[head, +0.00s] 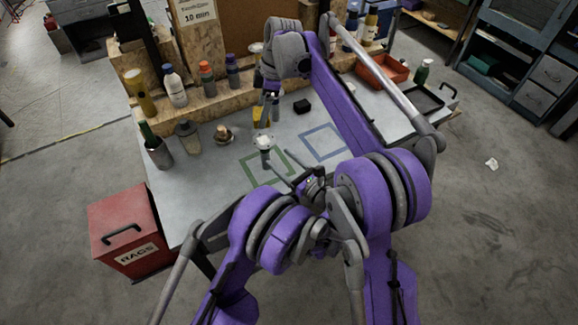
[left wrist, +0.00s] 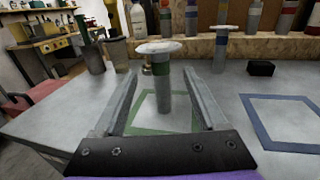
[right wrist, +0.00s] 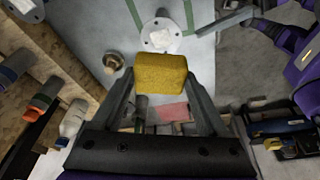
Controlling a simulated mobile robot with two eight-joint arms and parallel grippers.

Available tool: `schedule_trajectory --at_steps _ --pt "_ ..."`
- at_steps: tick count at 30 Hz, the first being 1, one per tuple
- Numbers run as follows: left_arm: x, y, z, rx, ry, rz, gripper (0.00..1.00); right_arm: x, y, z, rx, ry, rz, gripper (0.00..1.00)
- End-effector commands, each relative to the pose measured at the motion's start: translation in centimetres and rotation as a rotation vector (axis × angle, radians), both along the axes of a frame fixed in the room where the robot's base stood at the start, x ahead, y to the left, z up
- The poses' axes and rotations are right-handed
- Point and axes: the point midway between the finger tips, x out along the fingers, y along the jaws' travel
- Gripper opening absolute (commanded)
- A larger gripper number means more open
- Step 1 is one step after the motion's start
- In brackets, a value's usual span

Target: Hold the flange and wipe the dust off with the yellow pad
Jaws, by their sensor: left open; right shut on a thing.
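The flange (head: 264,143) stands upright at the green square outline, with a pale round top and a green band on its stem. In the left wrist view the flange (left wrist: 163,88) stands between the lines of my left gripper's (left wrist: 160,100) open fingers, which do not grip it. A whitish patch lies on the flange's top (right wrist: 151,46) in the right wrist view. My right gripper (right wrist: 160,92) is shut on the yellow pad (right wrist: 161,73). In the head view the pad (head: 258,114) is held behind the flange, apart from its top.
A blue square outline (head: 322,142) lies empty to the right. A blue-banded flanged part (left wrist: 221,48) and a black block (head: 302,106) stand behind. A brass-coloured part (head: 223,134), bottles (head: 174,87) and a cup (head: 158,153) are at the left and back.

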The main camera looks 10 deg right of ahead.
Motion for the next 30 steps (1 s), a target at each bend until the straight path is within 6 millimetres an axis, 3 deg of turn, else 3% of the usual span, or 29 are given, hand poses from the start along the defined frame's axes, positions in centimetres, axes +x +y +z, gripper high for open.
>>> schedule_trajectory --at_steps 6,12,26,30 --pt "3.6 2.7 0.0 -0.001 0.0 0.005 0.74 0.0 0.0 0.0 0.0 0.0 0.0 0.32" --pt "5.9 4.3 0.0 -0.001 0.0 0.003 0.74 0.0 0.0 0.0 0.0 0.0 0.0 0.32" --pt "7.1 5.0 0.0 -0.003 0.0 0.0 0.74 0.0 0.0 0.0 0.0 0.0 0.0 0.32" --pt "7.1 5.0 0.0 -0.003 0.0 0.0 0.52 0.0 0.0 0.0 0.0 0.0 0.0 0.32"
